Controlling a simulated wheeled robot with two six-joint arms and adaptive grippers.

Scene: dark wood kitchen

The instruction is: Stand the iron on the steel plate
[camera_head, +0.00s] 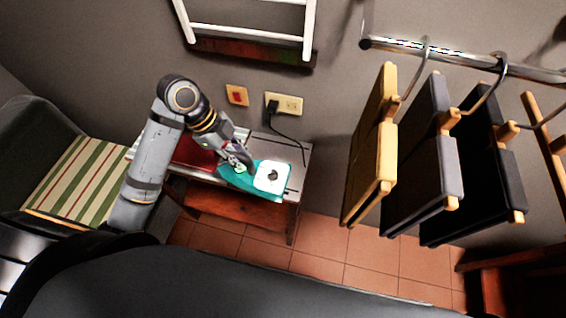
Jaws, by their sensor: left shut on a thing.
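The iron (265,185), teal with a white block-like part and a dark spot on it, is at the front right of the small table. My left gripper (243,163) reaches in from the left and is shut on the iron at its left part. The fingers and the iron overlap, so the exact grip is hard to see. A pale grey, metal-looking surface (296,156), which seems to be the steel plate, shows behind and right of the iron. Whether the iron touches it cannot be told. My right gripper is out of view.
A dark red flat thing (192,152) lies on the table's left part. A black cord hangs from the wall outlet (287,104) behind the table. A striped-cushion chair (75,180) stands left. Tiled floor is clear in front.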

